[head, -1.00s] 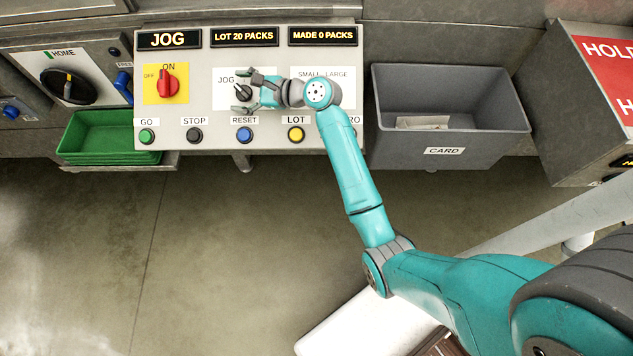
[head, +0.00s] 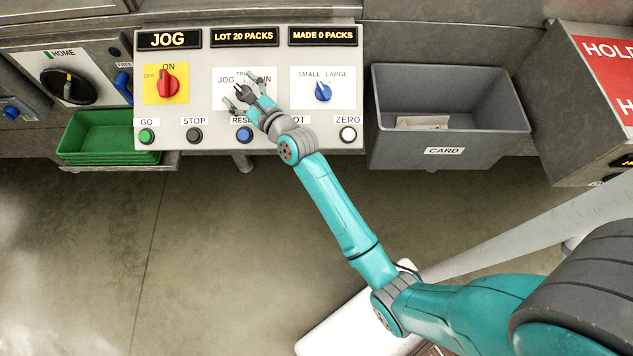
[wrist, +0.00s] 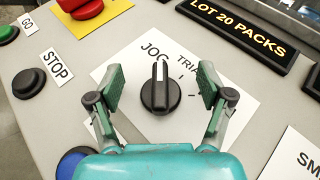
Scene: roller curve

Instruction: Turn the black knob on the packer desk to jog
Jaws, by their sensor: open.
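The black knob (wrist: 160,92) sits on a white label plate on the packer desk (head: 185,110). In the wrist view its white pointer line points up towards the word JOG (wrist: 153,48). The desk's left display (head: 169,39) reads JOG. My gripper (head: 241,90) is open over the knob, one finger on each side. In the wrist view both fingers stand clear of the knob, with visible gaps. In the head view my gripper partly covers the knob and its plate.
A red switch (head: 167,84) is to the left and a blue knob (head: 323,91) to the right. A row of buttons runs below, with the blue RESET button (head: 244,135) close under my gripper. A grey CARD bin (head: 450,125) stands right of the desk.

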